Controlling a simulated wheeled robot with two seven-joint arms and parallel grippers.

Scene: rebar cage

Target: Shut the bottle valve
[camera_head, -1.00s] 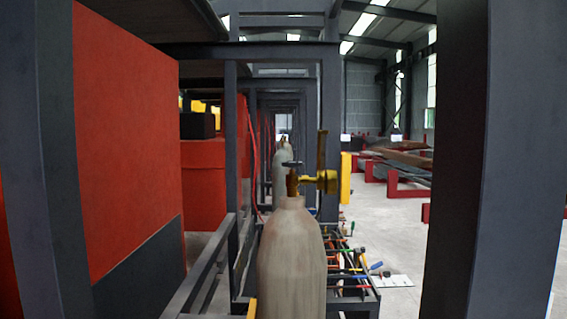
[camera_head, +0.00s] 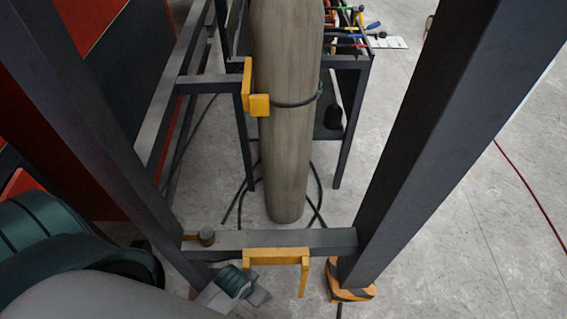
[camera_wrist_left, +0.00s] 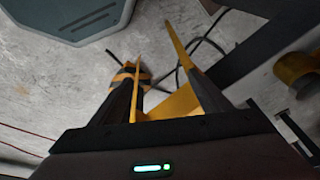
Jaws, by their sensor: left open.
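The gas bottle (camera_head: 285,120) is a tall grey-beige cylinder standing upright on the floor in the head view. Its shoulder and brass valve are above the picture's edge, so the valve is hidden now. A dark strap runs round the bottle at a yellow bracket (camera_head: 258,103). My left gripper (camera_wrist_left: 153,40) shows in the left wrist view, with two thin yellow-edged fingers apart and nothing clearly held between them. My left arm enters at the lower left of the head view; I cannot make out its fingers there. My right gripper is not in view.
Dark posts stand left (camera_head: 90,130) and right (camera_head: 425,140) of the bottle, joined by a low beam (camera_head: 225,243) with a yellow bracket (camera_head: 275,255). A striped foot (camera_head: 348,280) is at the right post. A tool rack (camera_head: 350,62) stands behind. Floor at right is mostly clear.

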